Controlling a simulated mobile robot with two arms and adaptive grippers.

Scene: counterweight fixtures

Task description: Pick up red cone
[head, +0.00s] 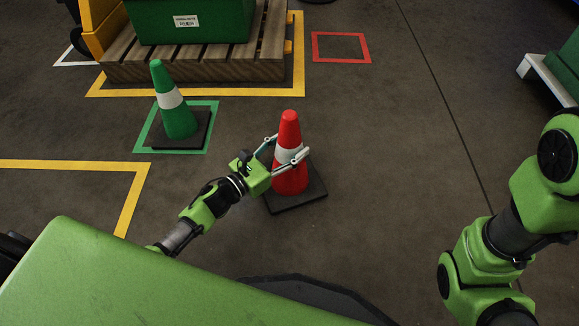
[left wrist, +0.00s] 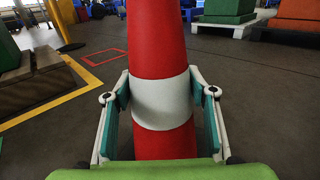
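The red cone (head: 289,172) with a white band and a dark square base stands upright on the floor near the middle of the head view. It also fills the centre of the left wrist view (left wrist: 160,48). My left gripper (head: 290,147) has one finger on each side of the cone at the white band. In the left wrist view both fingertips (left wrist: 160,82) lie very close to the band's edges; I cannot tell whether they press on it. The base appears flat on the floor. My right gripper is out of view; only my right arm shows.
A green cone (head: 176,118) stands inside a green floor square (head: 146,134). Behind it a wooden pallet (head: 196,64) carries a green crate (head: 192,20), bordered by yellow tape. An empty red square outline (head: 342,60) is at the back. The floor right of the red cone is clear.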

